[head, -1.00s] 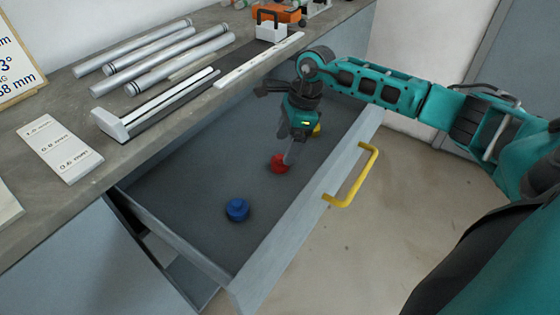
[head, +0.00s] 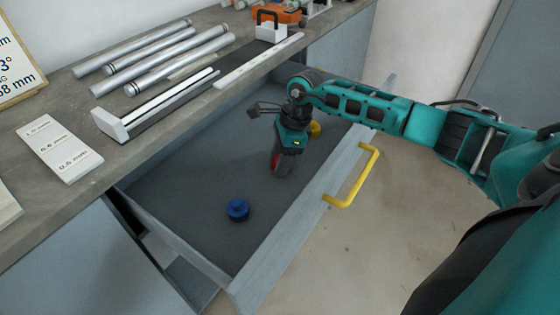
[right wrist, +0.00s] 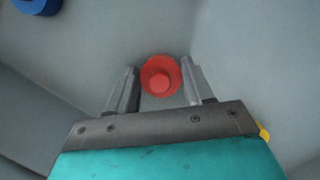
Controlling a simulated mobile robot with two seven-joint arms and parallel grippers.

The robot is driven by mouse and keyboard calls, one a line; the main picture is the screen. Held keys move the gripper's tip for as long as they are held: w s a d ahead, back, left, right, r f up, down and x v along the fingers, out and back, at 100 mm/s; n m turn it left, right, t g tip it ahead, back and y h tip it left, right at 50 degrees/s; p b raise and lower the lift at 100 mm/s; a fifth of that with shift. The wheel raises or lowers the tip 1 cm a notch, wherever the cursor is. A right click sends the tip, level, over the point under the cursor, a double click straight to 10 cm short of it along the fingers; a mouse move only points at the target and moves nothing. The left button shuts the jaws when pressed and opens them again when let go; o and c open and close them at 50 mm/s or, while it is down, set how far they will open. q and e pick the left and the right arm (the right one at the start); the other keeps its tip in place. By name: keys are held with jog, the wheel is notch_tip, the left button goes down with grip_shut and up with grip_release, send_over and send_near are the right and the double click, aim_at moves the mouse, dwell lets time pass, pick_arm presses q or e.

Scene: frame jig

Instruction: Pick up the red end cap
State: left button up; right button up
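The red end cap (right wrist: 160,77) lies on the drawer floor. In the right wrist view it sits between the tips of my right gripper (right wrist: 159,90), which is open, with a finger on each side. I cannot tell whether the fingers touch it. In the head view my right gripper (head: 279,172) points down into the drawer and hides most of the red end cap (head: 275,160); only a little red shows. My left gripper is not in view.
The open drawer (head: 185,185) has a yellow handle (head: 357,180) on its front wall. A blue cap (head: 237,210) lies nearer, and a yellow cap (head: 315,129) is behind my right gripper. Metal tubes (head: 180,68) and a caliper-like tool (head: 155,108) lie on the bench above.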

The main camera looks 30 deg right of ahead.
jog(key=c, duration=0.5)
jog(key=shift+o, duration=0.2)
